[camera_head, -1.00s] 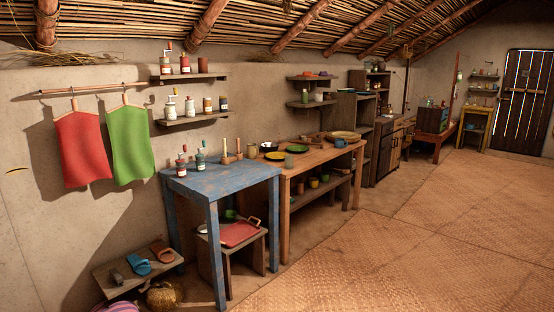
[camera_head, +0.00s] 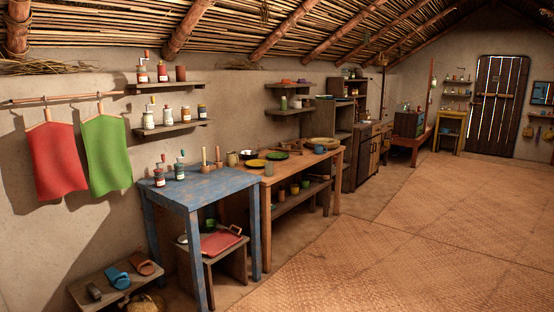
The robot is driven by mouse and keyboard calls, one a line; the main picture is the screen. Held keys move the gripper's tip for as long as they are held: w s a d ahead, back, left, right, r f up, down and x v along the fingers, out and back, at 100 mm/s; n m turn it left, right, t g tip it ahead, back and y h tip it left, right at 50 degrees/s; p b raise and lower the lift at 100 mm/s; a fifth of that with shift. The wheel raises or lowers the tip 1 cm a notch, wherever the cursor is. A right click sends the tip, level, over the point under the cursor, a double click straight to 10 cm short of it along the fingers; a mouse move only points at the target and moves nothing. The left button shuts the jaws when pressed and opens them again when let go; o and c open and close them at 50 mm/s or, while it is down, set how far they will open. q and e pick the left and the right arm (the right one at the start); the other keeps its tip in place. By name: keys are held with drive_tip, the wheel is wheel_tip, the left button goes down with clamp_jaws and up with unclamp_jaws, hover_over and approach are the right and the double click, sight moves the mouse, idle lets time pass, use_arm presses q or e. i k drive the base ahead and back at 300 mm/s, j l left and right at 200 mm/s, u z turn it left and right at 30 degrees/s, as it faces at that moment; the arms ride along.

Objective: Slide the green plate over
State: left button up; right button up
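Neither of my grippers shows in the head view. The plate is far off and small, so its details are hard to tell.
A blue table (camera_head: 205,187) stands before the wooden table, with two bottles and wooden pestles on it. A stool with a red tray (camera_head: 220,241) is beneath it. A low bench (camera_head: 115,285) holds sandals. The woven mat floor (camera_head: 400,250) is open to the right.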

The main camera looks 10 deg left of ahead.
sight(275, 155)
drive_tip(key=i+l+z, duration=0.2)
drive_tip(key=i, duration=0.2)
drive_tip(key=i+z, duration=0.15)
drive_tip(key=i, duration=0.25)
drive_tip(key=i+z, duration=0.2)
drive_tip(key=i, duration=2.65)
drive_tip(key=i+l+u, duration=0.2)
drive_tip(key=i, duration=0.3)
drive_tip(key=i+u, duration=0.15)
drive_tip(key=i, duration=0.35)
drive_tip(key=i+l+u, duration=0.2)
drive_tip(key=i, duration=0.25)
drive_tip(key=i+l+u, duration=0.75)
drive_tip(key=i, duration=0.1)
